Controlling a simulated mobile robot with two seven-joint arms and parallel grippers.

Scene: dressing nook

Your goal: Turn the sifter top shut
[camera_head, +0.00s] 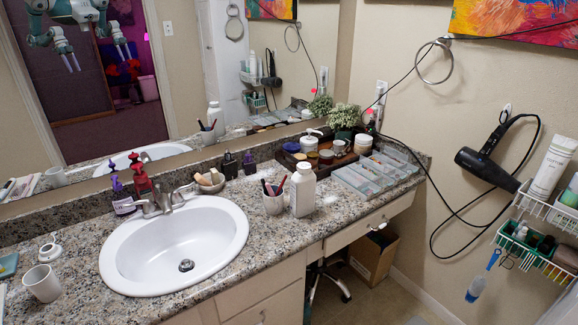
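A white bottle (303,193) stands upright on the granite counter, right of the sink. It has a narrower round top (304,166), which fits a powder bottle with a sifter top. I cannot tell at this size whether the top is turned open or shut. The bottle also shows in the mirror. Neither gripper is directly in view, and nothing touches the bottle. My arms show only as a small reflection at the mirror's upper left, with the hands raised and away from the counter.
A cup of pencils (273,203) stands close left of the bottle. The sink (174,245) is further left, with dark pump bottles (141,183) behind it. A wooden tray of jars (322,162) and clear organizer boxes (367,182) lie behind and right. Counter in front of the bottle is clear.

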